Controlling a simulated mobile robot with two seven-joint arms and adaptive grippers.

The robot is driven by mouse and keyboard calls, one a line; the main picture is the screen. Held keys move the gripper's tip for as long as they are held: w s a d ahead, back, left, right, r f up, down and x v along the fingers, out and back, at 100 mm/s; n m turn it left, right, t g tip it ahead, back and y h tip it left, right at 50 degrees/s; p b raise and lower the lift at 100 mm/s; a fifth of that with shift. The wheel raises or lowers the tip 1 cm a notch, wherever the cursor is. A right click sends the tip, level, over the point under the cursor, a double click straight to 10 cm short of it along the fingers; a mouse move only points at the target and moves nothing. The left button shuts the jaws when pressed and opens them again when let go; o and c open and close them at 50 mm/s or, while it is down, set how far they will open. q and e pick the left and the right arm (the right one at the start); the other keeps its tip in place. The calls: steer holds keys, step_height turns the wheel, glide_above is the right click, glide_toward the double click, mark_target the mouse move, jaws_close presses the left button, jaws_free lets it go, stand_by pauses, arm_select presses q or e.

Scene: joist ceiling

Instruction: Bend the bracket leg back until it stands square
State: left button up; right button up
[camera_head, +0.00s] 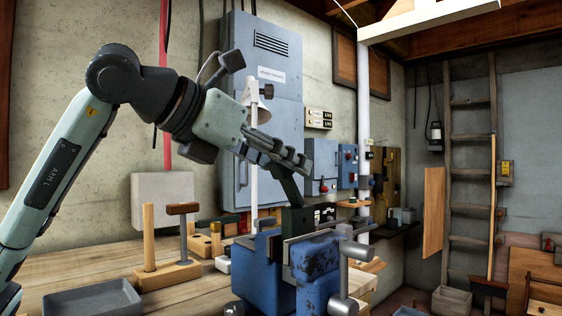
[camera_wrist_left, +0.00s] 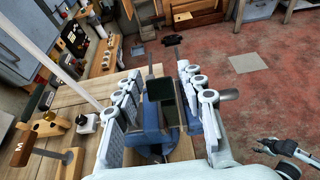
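The dark bracket leg (camera_head: 289,188) rises from the jaws of the blue vise (camera_head: 318,268). It leans, its upper end tilted left toward my left gripper. My left gripper (camera_head: 290,158) is at the leg's upper end, coming down from the upper left. In the left wrist view the fingers (camera_wrist_left: 163,92) are spread, one on each side of the dark leg (camera_wrist_left: 167,96), with gaps visible. The bracket's lower part is hidden in the vise. What looks like my right gripper (camera_wrist_left: 268,146) shows small at the lower right of the left wrist view; its opening is unclear.
A thin white post (camera_head: 254,150) stands behind my left gripper. Open red floor (camera_wrist_left: 258,95) lies right of the vise.

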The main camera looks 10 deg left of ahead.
arm_select(q)
jaws_close()
arm_select(e)
steer(key=shift+r, duration=0.1)
arm_select(q)
steer(key=shift+w+r, duration=0.15)
steer(key=shift+r, duration=0.15)
stand_by(0.4)
steer(key=shift+w+d, duration=0.1)
steer(key=shift+w+d+r, duration=0.35)
steer(key=shift+w+d, duration=0.15)
steer(key=shift+w, duration=0.25)
steer(key=shift+w+d, duration=0.4)
steer(key=shift+w, duration=0.15)
arm_select(e)
steer(key=shift+w+r, duration=0.15)
steer(key=shift+r, duration=0.4)
arm_select(q)
steer(key=shift+w, duration=0.1)
arm_select(e)
steer(key=shift+d+f, duration=0.1)
steer(key=shift+d, duration=0.05)
arm_select(q)
steer(key=shift+d+f, duration=0.1)
steer(key=shift+f, duration=0.05)
